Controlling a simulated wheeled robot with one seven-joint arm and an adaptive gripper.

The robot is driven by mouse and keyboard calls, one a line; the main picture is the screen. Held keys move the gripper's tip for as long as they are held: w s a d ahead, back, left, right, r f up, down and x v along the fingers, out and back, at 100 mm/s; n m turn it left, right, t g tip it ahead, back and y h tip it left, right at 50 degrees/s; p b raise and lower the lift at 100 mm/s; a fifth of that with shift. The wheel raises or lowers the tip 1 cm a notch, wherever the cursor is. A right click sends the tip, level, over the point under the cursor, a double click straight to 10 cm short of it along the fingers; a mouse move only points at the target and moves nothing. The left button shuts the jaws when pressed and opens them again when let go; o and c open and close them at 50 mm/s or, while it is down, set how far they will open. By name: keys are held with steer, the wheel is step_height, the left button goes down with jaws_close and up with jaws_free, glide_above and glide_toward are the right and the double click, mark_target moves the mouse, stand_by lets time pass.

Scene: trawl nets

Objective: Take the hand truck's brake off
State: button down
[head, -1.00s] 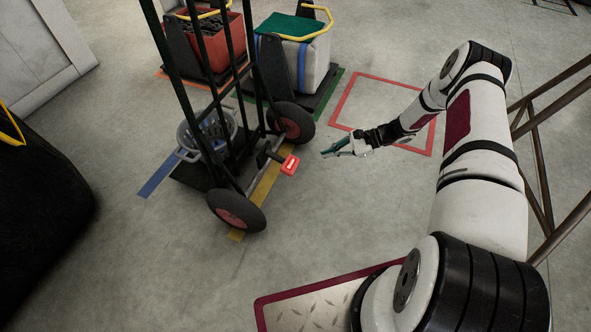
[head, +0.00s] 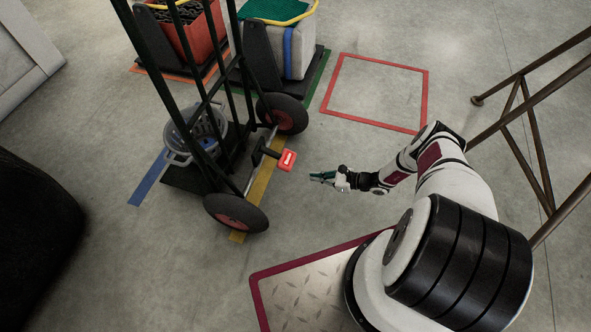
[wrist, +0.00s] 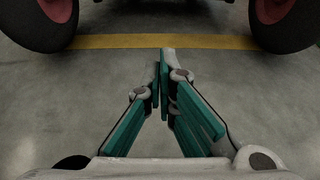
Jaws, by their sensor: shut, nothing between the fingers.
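The hand truck (head: 185,77) stands upright on the floor at the left of centre in the head view, with two black wheels with red hubs. Its brake pedal (head: 288,160) is red and sticks out between the wheels, toward my gripper. My gripper (head: 312,176) is low, just right of the pedal and apart from it. Its teal fingers are shut and empty. In the wrist view my fingers (wrist: 162,65) point at the gap between the left wheel (wrist: 55,20) and the right wheel (wrist: 285,20); the pedal does not show there.
A grey basket (head: 197,138) sits on the hand truck's plate. A red crate (head: 192,50) and a white, green-topped box (head: 291,50) stand behind. A brown metal frame (head: 527,120) is at the right. A red floor outline (head: 424,95) encloses empty floor. A dark object (head: 35,235) is at the left.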

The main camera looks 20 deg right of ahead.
steer(key=shift+a, duration=0.15)
steer(key=b+x, duration=0.3)
steer(key=x, duration=0.6)
steer(key=shift+w+a+f+b, duration=0.2)
steer(key=shift+a+f+b, duration=0.05)
steer(key=shift+b, duration=0.05)
steer(key=shift+s+d+r, duration=0.1)
steer(key=shift+d+r, duration=0.05)
steer(key=shift+r, duration=0.5)
steer(key=shift+s+d+r, duration=0.1)
steer(key=shift+d+r, duration=0.05)
steer(key=shift+r, duration=0.55)
steer(key=shift+s+d+r, duration=0.1)
steer(key=shift+d+r, duration=0.1)
steer(key=shift+r, duration=0.45)
steer(key=shift+d+r, duration=0.1)
steer(key=shift+r, duration=0.05)
